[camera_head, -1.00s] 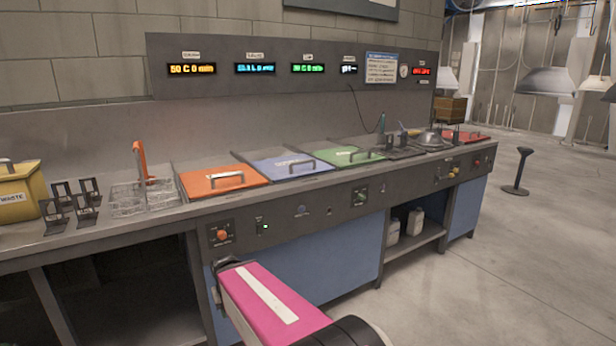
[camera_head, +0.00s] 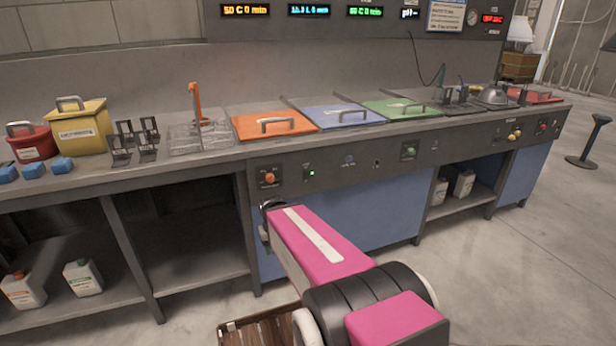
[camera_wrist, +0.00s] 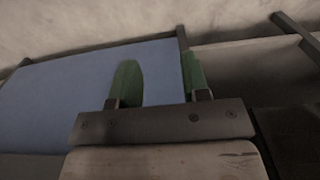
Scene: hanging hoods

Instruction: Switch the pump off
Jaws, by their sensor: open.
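The bench's front panel carries several controls with labels too small to read, so I cannot tell which one is the pump's. An orange-red knob (camera_head: 269,178) is at its left end. Beside it is a small dark switch (camera_head: 307,172) with a lit green light (camera_head: 312,174). A green knob (camera_head: 410,152) is further right. My gripper (camera_wrist: 160,80) shows two green fingers apart with nothing between them in the wrist view, against the blue cabinet panel (camera_wrist: 70,85). In the head view it is mostly hidden behind my pink arm link, below the orange-red knob and apart from it.
Orange (camera_head: 275,124), blue (camera_head: 335,114) and green lids (camera_head: 402,107) lie along the bench top. A yellow bin (camera_head: 82,127) and a red pot (camera_head: 32,143) stand at the left. Open shelves lie under the bench. The floor at the right is clear, apart from a stand (camera_head: 590,145).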

